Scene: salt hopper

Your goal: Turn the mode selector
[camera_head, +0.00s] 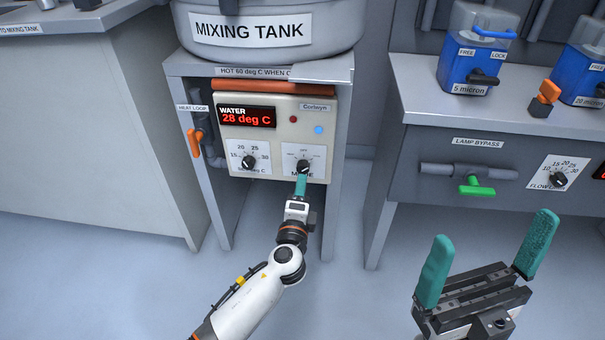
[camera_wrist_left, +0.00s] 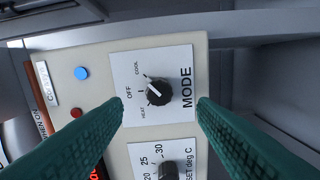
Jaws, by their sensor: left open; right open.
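The mode selector (camera_head: 303,167) is a black knob on a white plate on the cream control box (camera_head: 285,107) under the mixing tank. My left gripper (camera_head: 300,186) is at the knob in the head view. In the left wrist view its green fingers (camera_wrist_left: 160,104) are open and spread on both sides of the knob, apart from it. My right gripper (camera_head: 489,258) is open and empty at the lower right.
A temperature dial (camera_head: 248,161) sits left of the selector. The display (camera_head: 247,117) reads WATER 28 deg C. An orange valve handle (camera_head: 194,142) is left of the box. The right bench has a green lamp bypass handle (camera_head: 477,190) and a flow dial (camera_head: 558,180).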

